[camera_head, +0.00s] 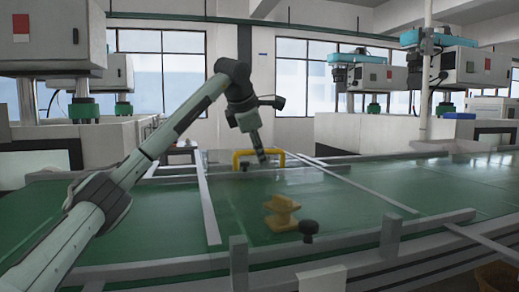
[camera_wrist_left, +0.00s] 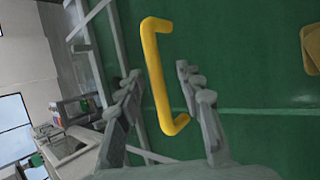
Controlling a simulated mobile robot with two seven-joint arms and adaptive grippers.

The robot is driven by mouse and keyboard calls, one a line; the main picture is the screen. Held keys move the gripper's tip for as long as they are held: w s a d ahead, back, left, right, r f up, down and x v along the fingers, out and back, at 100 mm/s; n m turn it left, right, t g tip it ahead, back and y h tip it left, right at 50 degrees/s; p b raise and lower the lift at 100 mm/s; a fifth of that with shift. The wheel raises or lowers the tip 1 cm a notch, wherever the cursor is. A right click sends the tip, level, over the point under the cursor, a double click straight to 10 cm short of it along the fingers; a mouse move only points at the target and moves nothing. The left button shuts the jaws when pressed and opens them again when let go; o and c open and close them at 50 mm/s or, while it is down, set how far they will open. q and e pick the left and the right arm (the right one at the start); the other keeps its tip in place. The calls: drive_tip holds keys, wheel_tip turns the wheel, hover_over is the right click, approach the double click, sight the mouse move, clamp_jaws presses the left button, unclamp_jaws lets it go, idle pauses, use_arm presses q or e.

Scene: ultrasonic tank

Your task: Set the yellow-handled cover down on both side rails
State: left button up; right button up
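The yellow handle (camera_head: 240,157) stands at the far middle of the green surface in the head view. It also shows in the wrist view (camera_wrist_left: 152,75) as a long bar with bent ends. The cover's panel is hard to make out against the green. My left gripper (camera_head: 262,157) is at the handle. In the wrist view its open fingers (camera_wrist_left: 160,72) lie on either side of the bar, with gaps visible. Two pale rails run front to back, one on the left (camera_head: 203,195) and one on the right (camera_head: 365,186). My right gripper is not in view.
A yellow block-like piece (camera_head: 282,212) is on the green surface nearer the front, with a dark knob (camera_head: 308,228) beside it. A grey front rail (camera_head: 160,267) with upright posts crosses the near edge. Machines stand on both sides. Green surface right of the block is clear.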

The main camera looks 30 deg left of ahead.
use_arm(q)
drive_tip(key=v, duration=1.2)
